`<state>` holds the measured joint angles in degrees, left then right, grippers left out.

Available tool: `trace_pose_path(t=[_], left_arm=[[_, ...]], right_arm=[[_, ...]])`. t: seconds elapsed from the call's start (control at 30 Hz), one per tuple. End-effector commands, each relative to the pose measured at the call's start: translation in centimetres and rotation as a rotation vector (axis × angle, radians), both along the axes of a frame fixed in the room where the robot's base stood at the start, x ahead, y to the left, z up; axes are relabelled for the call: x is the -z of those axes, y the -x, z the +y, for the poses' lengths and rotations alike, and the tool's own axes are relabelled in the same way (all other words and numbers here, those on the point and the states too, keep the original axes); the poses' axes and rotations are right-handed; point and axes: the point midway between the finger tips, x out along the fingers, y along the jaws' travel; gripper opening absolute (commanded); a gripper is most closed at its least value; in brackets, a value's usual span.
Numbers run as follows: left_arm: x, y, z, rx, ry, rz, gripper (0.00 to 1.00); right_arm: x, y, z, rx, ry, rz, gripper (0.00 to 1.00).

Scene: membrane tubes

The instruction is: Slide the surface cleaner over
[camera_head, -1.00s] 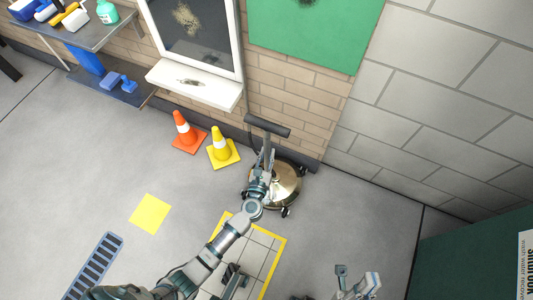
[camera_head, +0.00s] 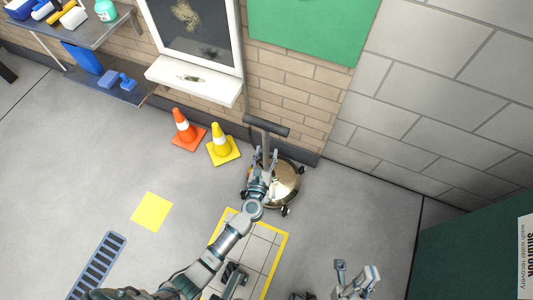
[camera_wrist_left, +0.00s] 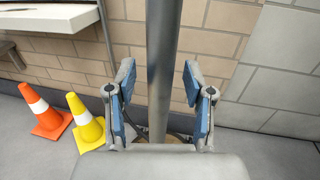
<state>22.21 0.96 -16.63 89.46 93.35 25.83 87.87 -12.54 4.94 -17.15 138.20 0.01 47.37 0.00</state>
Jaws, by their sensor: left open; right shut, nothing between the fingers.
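The surface cleaner has a round brass-coloured base (camera_head: 285,184) on small wheels, with an upright grey pole and a dark T-shaped handle (camera_head: 266,126) near the brick wall. My left gripper (camera_head: 265,162) is at the pole, above the base. In the left wrist view the pole (camera_wrist_left: 162,60) stands between the blue-padded fingers of my left gripper (camera_wrist_left: 160,97), which are apart, with gaps on both sides. My arm hides part of the base. My right gripper (camera_head: 357,274) is shut and empty at the bottom, right of a yellow-bordered tiled floor patch (camera_head: 284,252).
An orange cone (camera_head: 184,128) and a yellow cone (camera_head: 221,146) stand left of the cleaner. A yellow floor square (camera_head: 152,212) and a floor grate (camera_head: 97,265) lie farther left. A dark green panel (camera_head: 475,255) is at right. Bare floor lies between.

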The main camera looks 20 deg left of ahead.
Motion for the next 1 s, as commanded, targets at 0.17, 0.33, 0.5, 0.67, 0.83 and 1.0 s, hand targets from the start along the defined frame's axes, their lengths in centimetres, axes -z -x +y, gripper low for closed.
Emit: trace_pose_path(t=[0.17,0.33,0.5,0.67,0.83,1.0], left_arm=[[0.2,1.1,-0.2,0.001,0.000,0.003,0.52],[0.3,4.2,-0.7,0.001,0.001,0.004,0.52],[0.3,7.9,-1.3,0.001,0.000,0.004,0.52],[0.2,10.4,-1.8,0.001,-0.002,0.002,0.52],[0.1,11.6,-2.0,0.000,-0.001,0.001,0.52],[0.1,11.8,-2.0,0.000,-0.001,0.001,0.52]], right_arm=[[0.1,0.3,0.0,0.001,-0.001,0.006,0.00],[0.1,0.3,0.0,0.000,0.000,0.003,0.00],[0.0,0.3,0.0,-0.001,0.000,0.003,0.00],[0.0,0.2,0.0,-0.001,0.000,0.002,0.00],[0.0,0.2,0.0,-0.002,0.001,0.002,0.00],[0.0,0.2,0.0,-0.002,0.001,0.002,0.00]])
